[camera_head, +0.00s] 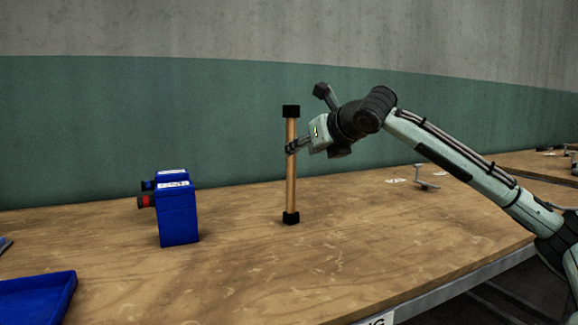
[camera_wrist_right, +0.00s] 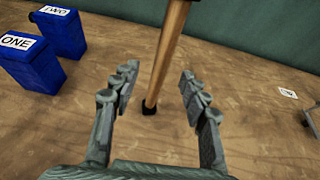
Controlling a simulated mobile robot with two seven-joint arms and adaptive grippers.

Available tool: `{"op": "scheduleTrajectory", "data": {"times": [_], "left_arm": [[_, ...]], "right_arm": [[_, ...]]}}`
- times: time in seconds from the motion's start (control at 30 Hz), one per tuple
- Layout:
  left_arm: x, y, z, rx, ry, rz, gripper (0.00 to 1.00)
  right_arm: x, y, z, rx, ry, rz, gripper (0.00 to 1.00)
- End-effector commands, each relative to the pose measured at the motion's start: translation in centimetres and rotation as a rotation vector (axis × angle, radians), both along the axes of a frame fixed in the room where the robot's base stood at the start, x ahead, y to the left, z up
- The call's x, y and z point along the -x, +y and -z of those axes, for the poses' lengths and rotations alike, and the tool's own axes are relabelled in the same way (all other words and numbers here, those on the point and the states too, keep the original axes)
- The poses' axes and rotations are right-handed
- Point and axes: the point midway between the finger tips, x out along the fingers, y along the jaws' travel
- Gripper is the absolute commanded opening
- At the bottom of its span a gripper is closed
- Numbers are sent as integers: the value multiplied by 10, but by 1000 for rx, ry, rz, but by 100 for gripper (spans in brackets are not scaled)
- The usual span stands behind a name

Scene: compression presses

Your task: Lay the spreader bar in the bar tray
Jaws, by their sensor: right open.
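The spreader bar (camera_head: 291,186) is a slim wooden rod with black ends, standing upright on the wooden bench in the head view. My right gripper (camera_head: 293,147) is at its upper half, coming from the right. In the right wrist view the bar (camera_wrist_right: 165,62) shows between the two spread fingers (camera_wrist_right: 160,72), with gaps on both sides. The gripper is open. A blue tray (camera_head: 62,290), which looks like the bar tray, lies at the lower left of the head view, partly cut off. My left gripper is out of view.
Two blue boxes (camera_head: 178,215) with red and dark knobs stand left of the bar; the wrist view shows labels ONE (camera_wrist_right: 25,60) and TWO (camera_wrist_right: 62,32). A small metal fixture (camera_head: 425,181) stands behind my right arm. The bench between bar and tray front is clear.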

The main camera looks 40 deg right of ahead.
Motion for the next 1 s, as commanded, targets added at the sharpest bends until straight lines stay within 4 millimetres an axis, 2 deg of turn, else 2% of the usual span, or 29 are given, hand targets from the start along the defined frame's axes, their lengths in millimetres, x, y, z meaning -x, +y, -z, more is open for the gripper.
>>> {"op": "scheduleTrajectory", "data": {"times": [0.3,0.43,0.63,1.0], "left_arm": [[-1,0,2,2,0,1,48],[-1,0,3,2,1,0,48],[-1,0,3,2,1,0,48],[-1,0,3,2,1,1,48]], "right_arm": [[-41,-12,13,-3,-1,-2,45],[-48,-14,16,-1,0,-2,45],[-48,-14,17,1,0,-1,45],[-47,-14,17,0,1,-1,0]]}}
